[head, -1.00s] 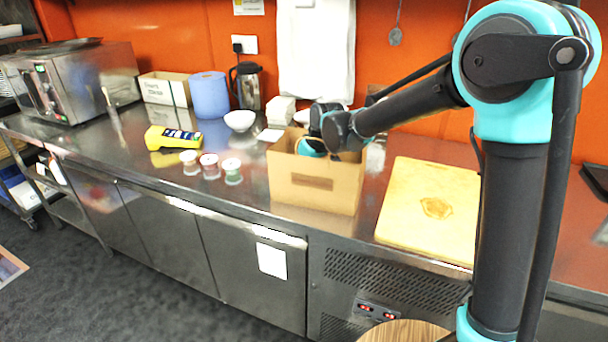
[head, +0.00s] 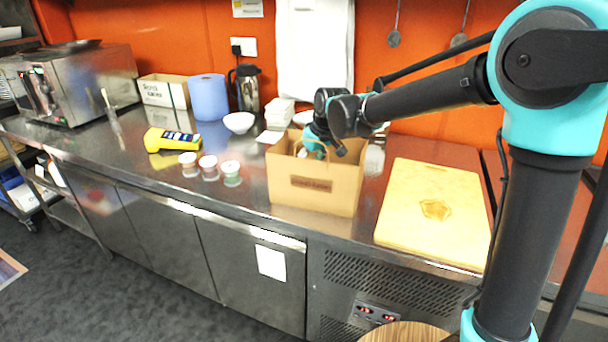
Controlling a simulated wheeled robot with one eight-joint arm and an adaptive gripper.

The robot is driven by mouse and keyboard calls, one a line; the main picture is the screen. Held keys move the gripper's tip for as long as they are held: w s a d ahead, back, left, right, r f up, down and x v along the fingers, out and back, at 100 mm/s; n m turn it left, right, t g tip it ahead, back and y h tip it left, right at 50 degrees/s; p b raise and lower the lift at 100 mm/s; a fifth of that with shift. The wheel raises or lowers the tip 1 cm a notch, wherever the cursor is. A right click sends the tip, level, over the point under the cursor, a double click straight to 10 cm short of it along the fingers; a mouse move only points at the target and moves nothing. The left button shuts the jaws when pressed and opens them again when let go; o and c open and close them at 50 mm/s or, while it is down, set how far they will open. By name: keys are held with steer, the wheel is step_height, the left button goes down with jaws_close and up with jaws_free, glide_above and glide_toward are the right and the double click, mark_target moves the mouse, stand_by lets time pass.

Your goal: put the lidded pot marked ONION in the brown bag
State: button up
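Three small lidded pots stand left of the bag: a left one (head: 188,164), a middle one (head: 209,167) and a right one (head: 231,173). I cannot read ONION on any of them. The bag's inside is hidden.
A yellow device (head: 172,140) lies behind the pots. A white bowl (head: 239,122), a blue roll (head: 209,97), a steel flask (head: 247,88) and white containers (head: 280,112) stand at the back. A wooden board (head: 435,210) lies right of the bag.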

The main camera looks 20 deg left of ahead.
steer(key=v, duration=0.6)
steer(key=shift+s+d+r, duration=0.1)
steer(key=shift+d+r, duration=0.05)
steer(key=shift+r, duration=0.25)
